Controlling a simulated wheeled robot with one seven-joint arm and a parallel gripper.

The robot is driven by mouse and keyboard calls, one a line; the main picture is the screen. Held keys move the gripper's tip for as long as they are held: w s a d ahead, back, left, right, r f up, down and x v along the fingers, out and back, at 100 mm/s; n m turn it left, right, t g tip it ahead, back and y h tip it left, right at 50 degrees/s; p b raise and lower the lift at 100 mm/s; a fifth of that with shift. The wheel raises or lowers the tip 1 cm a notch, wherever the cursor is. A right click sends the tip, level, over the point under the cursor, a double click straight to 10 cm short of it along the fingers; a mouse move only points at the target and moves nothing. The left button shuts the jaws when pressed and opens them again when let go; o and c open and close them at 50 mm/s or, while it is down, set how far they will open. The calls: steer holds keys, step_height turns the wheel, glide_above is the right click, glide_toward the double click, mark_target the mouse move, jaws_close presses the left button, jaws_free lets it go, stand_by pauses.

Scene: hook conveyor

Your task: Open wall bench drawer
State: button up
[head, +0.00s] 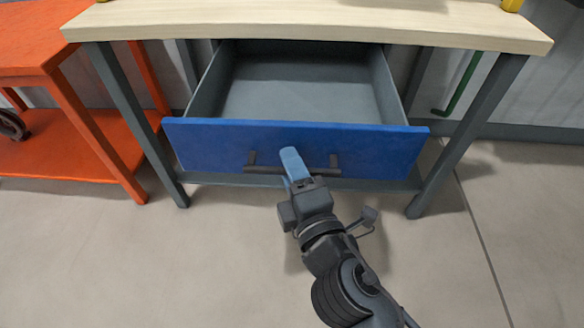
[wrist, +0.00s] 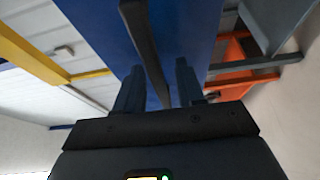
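The wall bench drawer (head: 230,146) has a blue front and a grey inside. It is pulled well out from under the bench top, and its visible inside is empty. A dark bar handle (head: 262,170) runs across its front; it also shows in the wrist view (wrist: 142,35). My gripper (head: 293,162) is at the middle of the handle, with its blue fingers hiding part of the bar. In the wrist view, the two fingers of my gripper (wrist: 160,82) stand apart on either side of the bar, with blue showing between bar and right finger.
The bench (head: 310,25) has a pale wooden top and grey legs. An orange shelf table (head: 75,95) stands close at its left. A green hooked rod (head: 462,85) is behind at the right. The floor (head: 160,265) in front is clear.

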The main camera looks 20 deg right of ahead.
steer(key=s+b, duration=0.1)
steer(key=s, duration=0.6)
steer(key=shift+s+a+b, duration=0.3)
steer(key=shift+s+b, duration=0.1)
steer(key=s+d+m+g+y+p, duration=0.25)
steer(key=s+m+p, duration=0.35)
steer(key=s, duration=0.6)
steer(key=s+d+r+m+p, duration=0.2)
steer(key=s+r+m, duration=0.3)
steer(key=s, duration=0.1)
steer(key=s+d+r+m+h+p, duration=0.1)
steer(key=s+d+r+m+p, duration=0.2)
steer(key=s+r+m, duration=0.2)
steer(key=shift+s+d+r+m+g, duration=0.4)
steer(key=shift+s+m, duration=0.2)
steer(key=shift+s, duration=0.3)
